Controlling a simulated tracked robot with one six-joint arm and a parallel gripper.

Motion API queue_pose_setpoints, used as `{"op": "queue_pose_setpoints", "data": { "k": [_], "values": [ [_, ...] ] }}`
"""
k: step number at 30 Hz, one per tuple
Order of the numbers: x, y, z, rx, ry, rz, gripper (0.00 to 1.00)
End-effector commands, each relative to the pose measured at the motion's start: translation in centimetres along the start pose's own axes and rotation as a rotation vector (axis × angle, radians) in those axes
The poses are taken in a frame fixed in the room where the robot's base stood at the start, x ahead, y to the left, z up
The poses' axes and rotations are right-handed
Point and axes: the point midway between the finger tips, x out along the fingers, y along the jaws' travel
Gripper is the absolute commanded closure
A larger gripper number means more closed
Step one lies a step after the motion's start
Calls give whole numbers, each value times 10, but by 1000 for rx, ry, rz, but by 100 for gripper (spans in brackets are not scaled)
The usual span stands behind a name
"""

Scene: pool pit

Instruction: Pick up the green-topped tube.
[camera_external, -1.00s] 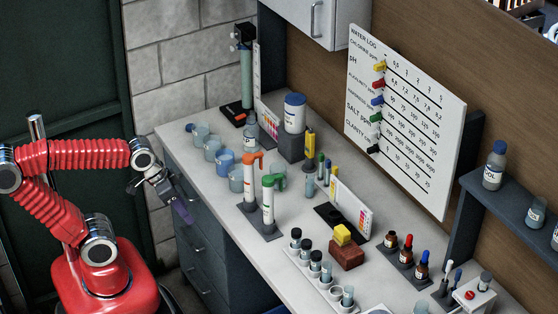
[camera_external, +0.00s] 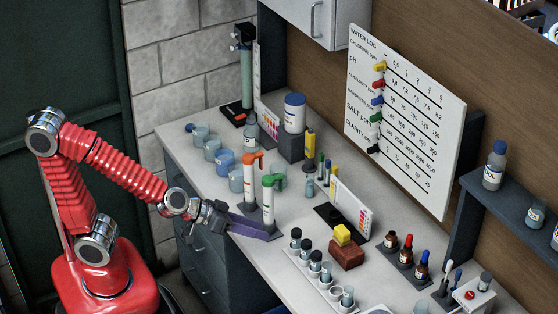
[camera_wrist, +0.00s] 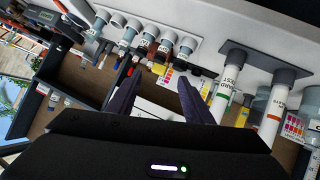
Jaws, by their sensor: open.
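The green-topped tube (camera_external: 268,204) is a white upright tube with a green side-pointing top, standing on a dark base at the counter's front edge. My gripper (camera_external: 268,232) reaches in from the left, with its purple fingers low by that base. In the wrist view the view is upside down. There my gripper (camera_wrist: 155,92) shows two dark purple fingers spread apart with nothing held between them. The green-topped tube (camera_wrist: 226,88) stands to the right of the right finger, outside the jaws. Whether finger and base touch cannot be told.
Several blue beakers (camera_external: 224,162) line the counter's left part. Small coloured-cap vials (camera_external: 321,167) stand farther back.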

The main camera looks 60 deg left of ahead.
Motion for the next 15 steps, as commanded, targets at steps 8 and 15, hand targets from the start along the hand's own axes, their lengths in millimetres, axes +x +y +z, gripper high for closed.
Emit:
{"op": "queue_pose_setpoints", "data": {
  "k": [8, 15],
  "values": [
    [-10, -74, -35, 12, 164, -305, 53],
    [-25, -104, -51, 96, 213, -442, 53]
  ]
}}
